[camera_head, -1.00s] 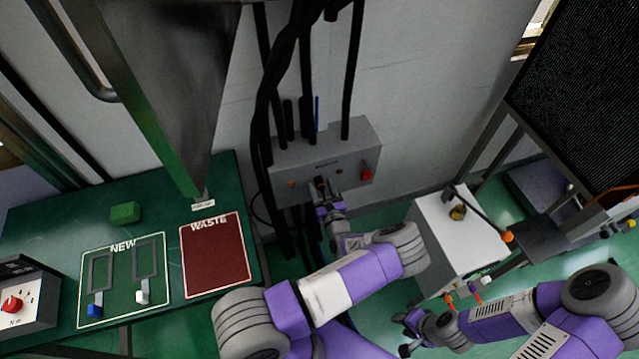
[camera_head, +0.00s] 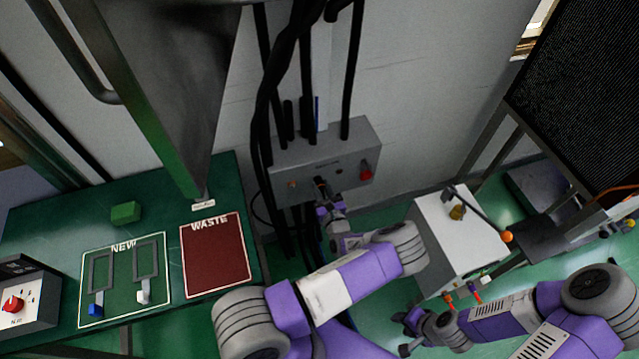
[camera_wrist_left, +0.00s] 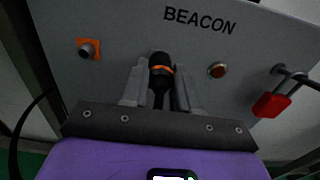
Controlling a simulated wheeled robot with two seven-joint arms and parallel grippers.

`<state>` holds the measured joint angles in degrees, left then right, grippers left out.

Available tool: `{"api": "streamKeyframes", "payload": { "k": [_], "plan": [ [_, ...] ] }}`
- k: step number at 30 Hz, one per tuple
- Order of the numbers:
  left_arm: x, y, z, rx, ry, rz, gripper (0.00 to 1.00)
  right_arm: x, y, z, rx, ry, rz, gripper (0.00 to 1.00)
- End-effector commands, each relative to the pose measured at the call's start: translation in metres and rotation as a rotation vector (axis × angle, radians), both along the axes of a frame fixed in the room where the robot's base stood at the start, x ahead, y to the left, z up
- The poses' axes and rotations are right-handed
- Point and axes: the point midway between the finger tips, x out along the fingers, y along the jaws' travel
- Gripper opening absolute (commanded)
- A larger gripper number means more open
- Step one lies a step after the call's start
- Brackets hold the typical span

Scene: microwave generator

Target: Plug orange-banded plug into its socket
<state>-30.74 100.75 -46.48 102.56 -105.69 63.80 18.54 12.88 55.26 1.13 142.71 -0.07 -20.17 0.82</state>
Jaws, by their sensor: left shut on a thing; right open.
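The orange-banded plug (camera_wrist_left: 160,68) is black with an orange ring, and its cable runs down between my left gripper's fingers. My left gripper (camera_wrist_left: 160,88) is shut on it, directly in front of the grey BEACON box (camera_wrist_left: 120,25). In the head view the left gripper (camera_head: 322,197) is at the box's (camera_head: 355,145) lower front. The plug's front end meets the panel in the picture; its socket is hidden behind it, and I cannot tell how deep it sits. My right gripper (camera_head: 404,334) is open and empty at the lower right.
An orange square fitting (camera_wrist_left: 88,48) is left of the plug; a round amber fitting (camera_wrist_left: 217,70) and a red padlock (camera_wrist_left: 272,104) are right. Black cables (camera_head: 270,90) hang around the box. A white cabinet (camera_head: 455,245) stands right, a green bench (camera_head: 165,240) left.

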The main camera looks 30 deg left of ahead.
Motion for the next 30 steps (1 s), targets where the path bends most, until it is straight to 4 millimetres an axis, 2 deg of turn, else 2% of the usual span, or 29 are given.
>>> {"api": "streamKeyframes", "payload": {
  "k": [30],
  "plan": [
    [-0.024, -0.028, 0.000, 0.000, 0.000, 0.000, 0.00, 0.000, 0.000, 0.012, 0.000, 0.000, 0.000, 0.43]
  ]
}}
